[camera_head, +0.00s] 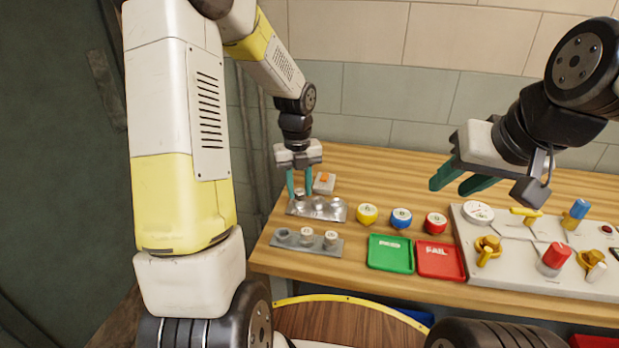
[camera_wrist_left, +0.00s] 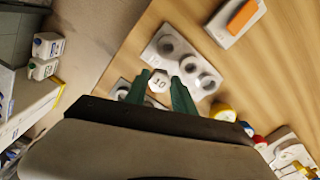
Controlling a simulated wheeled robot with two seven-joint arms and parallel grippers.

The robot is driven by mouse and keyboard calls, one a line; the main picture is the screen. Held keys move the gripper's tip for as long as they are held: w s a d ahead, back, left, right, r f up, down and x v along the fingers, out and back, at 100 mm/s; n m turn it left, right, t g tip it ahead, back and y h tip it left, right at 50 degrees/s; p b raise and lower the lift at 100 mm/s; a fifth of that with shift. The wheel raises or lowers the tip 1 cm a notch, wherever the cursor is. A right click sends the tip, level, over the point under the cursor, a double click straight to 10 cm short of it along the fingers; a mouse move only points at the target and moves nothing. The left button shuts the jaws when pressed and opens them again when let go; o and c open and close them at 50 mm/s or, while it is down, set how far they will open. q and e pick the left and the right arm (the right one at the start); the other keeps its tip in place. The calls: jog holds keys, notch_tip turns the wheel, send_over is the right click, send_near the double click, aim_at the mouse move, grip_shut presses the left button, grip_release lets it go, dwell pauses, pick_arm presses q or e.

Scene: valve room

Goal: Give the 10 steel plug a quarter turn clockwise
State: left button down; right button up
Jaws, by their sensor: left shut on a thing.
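The steel plug marked 10 (camera_wrist_left: 159,83) has a pale hexagonal top and sits between the green fingers of my left gripper (camera_wrist_left: 158,92) in the left wrist view. In the head view my left gripper (camera_head: 299,192) points down at the left end of a steel plate with round sockets (camera_head: 342,212), shut on the plug. The fingers partly hide the plug there, and I cannot tell how deep it sits. The socket plate also shows in the wrist view (camera_wrist_left: 176,54). My right gripper (camera_head: 451,189) is open and empty above the table, at right.
A grey rack (camera_head: 319,246) with white-topped plugs lies in front of the plate. A small box with an orange top (camera_head: 325,180) stands behind. Yellow, blue and red round pieces, green (camera_head: 390,265) and red (camera_head: 440,273) trays and a valve panel (camera_head: 515,272) lie to the right.

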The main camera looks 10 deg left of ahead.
pick_arm(q)
jog(key=shift+w+a, duration=0.1)
jog(key=shift+w, duration=0.25)
jog(key=shift+w, duration=0.15)
jog(key=shift+w+a+f, duration=0.2)
jog(key=shift+w+a, duration=0.05)
jog(key=shift+w, duration=0.5)
jog(key=n, duration=0.9)
jog(key=shift+w+a+f, duration=0.1)
jog(key=shift+w, duration=0.15)
